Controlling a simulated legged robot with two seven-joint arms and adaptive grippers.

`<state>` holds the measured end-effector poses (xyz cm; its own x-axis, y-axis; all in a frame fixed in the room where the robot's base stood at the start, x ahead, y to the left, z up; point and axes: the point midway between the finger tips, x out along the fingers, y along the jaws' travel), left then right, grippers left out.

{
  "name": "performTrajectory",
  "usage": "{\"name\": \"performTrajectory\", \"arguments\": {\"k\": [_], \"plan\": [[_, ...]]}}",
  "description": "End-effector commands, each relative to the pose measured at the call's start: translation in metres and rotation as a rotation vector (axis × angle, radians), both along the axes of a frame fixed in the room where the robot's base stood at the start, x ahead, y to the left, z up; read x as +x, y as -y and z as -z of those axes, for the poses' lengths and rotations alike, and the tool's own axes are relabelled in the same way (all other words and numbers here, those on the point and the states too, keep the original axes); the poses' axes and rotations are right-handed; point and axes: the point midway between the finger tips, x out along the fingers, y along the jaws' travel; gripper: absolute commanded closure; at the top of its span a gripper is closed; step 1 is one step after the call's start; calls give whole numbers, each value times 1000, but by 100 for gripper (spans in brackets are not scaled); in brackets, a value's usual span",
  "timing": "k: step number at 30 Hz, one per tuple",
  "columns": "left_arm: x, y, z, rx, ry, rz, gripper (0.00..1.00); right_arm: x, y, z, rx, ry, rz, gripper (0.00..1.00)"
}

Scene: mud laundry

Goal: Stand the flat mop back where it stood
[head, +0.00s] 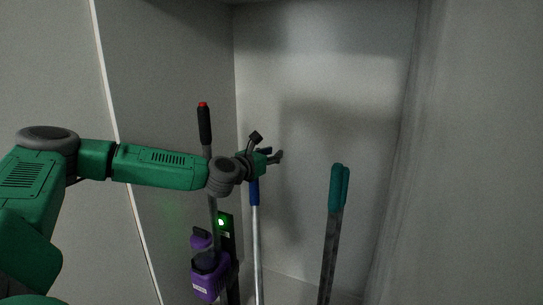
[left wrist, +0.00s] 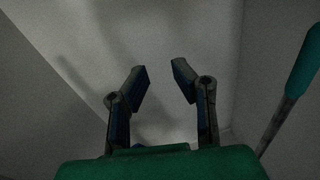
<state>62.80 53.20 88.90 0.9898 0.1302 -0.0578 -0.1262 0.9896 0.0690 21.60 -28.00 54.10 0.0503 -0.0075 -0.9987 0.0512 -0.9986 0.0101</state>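A pole with a blue grip (head: 254,192) and a pale shaft stands almost upright in the alcove, just below my left gripper. It looks like the flat mop, but its head is out of view. My left gripper (head: 267,147) is at the top of this pole, and the hand hides the pole's upper end. In the left wrist view the two fingers (left wrist: 161,80) are spread apart with nothing visible between them. The blue grip does not show there. My right gripper is in neither view.
A purple stick vacuum (head: 209,278) with a red-tipped black handle (head: 204,125) stands at left by a dock with a green light (head: 221,222). A teal-gripped tool (head: 338,188) leans at right, also in the left wrist view (left wrist: 306,62). Alcove walls enclose them.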

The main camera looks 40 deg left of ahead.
Motion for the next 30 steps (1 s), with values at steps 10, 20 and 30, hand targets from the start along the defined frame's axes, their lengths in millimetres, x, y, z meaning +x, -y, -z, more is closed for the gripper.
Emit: {"name": "performTrajectory", "arguments": {"k": [10,20,30], "plan": [[0,0,-25,-4,-1,0,77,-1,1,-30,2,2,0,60],[-30,9,-43,-9,-1,0,77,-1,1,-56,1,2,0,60],[-95,29,-44,-9,-1,-1,77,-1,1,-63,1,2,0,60]]}}
